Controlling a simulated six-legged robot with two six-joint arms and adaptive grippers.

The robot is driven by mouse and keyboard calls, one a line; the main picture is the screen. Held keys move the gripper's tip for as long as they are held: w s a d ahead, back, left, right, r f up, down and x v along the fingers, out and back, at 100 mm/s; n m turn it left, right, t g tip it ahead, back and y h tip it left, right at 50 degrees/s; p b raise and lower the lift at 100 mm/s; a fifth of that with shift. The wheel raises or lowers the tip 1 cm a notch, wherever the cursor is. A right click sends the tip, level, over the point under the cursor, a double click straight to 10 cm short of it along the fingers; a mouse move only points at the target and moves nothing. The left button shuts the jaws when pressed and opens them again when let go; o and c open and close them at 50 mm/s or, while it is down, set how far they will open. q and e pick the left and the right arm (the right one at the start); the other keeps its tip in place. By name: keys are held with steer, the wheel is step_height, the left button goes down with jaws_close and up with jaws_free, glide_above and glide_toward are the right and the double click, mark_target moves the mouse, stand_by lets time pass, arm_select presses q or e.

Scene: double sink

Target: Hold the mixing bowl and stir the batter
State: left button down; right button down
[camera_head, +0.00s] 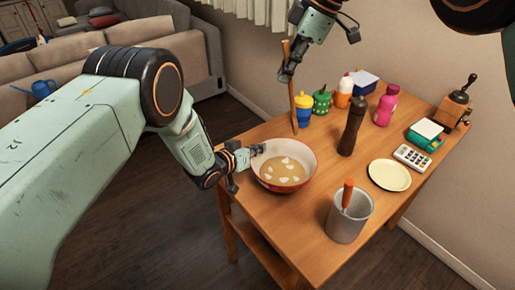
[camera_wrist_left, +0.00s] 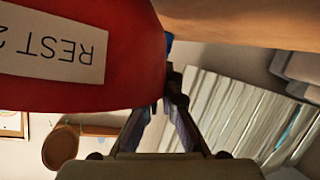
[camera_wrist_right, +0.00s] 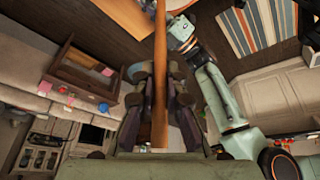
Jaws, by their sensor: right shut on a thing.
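The mixing bowl (camera_head: 300,178), red outside and pale inside, stands on the wooden table with yellow batter and several white lumps in it. My left gripper (camera_head: 256,149) is at the bowl's left rim. In the left wrist view the red bowl wall (camera_wrist_left: 120,85) with a white label is right beside its fingers (camera_wrist_left: 168,85); whether they clamp the rim is unclear. My right gripper (camera_head: 287,74) is shut on a long wooden stirring stick (camera_head: 294,108), held upright behind the bowl, apart from the batter. The stick also runs between its fingers in the right wrist view (camera_wrist_right: 160,75).
A dark pepper mill (camera_head: 352,128) stands right of the bowl. A grey canister (camera_head: 348,216) with an orange-handled tool is in front; a cream plate (camera_head: 389,175) lies to the right. Several bottles and jars, including a green jar (camera_head: 322,102), stand behind.

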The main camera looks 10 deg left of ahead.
steer(key=shift+d, duration=0.1)
steer(key=shift+d+r, duration=0.15)
steer(key=shift+r, duration=0.3)
steer(key=t+y, duration=0.1)
steer(key=y, duration=0.2)
glide_above(292, 106)
steer(key=s, duration=0.2)
steer(key=shift+f, duration=2.5)
steer(key=shift+s+f+n+h, duration=0.1)
steer(key=shift+f+n+h, duration=0.2)
steer(key=shift+f, duration=1.8)
step_height(292, 106, down, 8)
steer(key=shift+f, duration=0.1)
